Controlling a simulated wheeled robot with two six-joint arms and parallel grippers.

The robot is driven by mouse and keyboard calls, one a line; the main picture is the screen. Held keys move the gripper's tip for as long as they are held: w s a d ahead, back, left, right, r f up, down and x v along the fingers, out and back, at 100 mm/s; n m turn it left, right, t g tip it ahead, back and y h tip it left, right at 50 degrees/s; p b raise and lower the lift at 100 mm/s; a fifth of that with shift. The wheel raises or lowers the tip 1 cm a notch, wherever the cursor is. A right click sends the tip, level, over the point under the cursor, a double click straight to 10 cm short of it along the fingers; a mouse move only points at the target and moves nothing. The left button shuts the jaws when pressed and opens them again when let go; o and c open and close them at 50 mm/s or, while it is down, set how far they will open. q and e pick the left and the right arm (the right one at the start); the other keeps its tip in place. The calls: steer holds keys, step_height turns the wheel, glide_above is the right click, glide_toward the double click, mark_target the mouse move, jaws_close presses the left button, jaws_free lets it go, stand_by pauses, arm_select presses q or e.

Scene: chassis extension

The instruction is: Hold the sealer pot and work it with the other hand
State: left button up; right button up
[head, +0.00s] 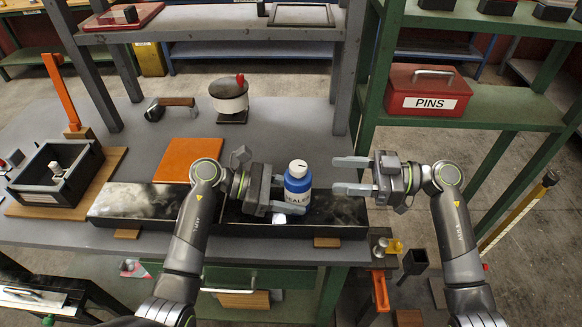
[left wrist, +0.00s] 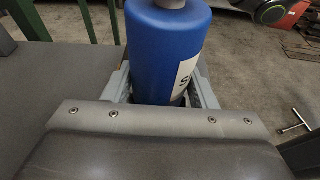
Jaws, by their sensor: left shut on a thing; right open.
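The sealer pot (head: 297,186) is a blue bottle with a white cap and a white label reading part of "SEALER". My left gripper (head: 292,200) is shut around its body and holds it upright over the dark long tray. In the left wrist view the blue pot (left wrist: 168,50) stands between the two grey fingers (left wrist: 160,90). My right gripper (head: 350,175) is open and empty, to the right of the pot, its fingers pointing left towards it. A gap separates them. Whether the pot's base touches anything is hidden.
The dark long tray (head: 135,200) lies along the bench's front edge. A red PINS box (head: 430,92) sits on the green shelf at right.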

mark_target(289, 175)
steer(key=shift+n+g, duration=0.6)
steer(key=shift+g, duration=0.3)
steer(key=a, duration=0.7)
steer(key=a+r, duration=0.1)
steer(key=a, duration=0.3)
steer(key=shift+w+a, duration=0.3)
steer(key=shift+a, duration=0.05)
steer(key=c, duration=1)
steer(key=shift+f+t, duration=0.1)
steer(key=shift+t, duration=0.2)
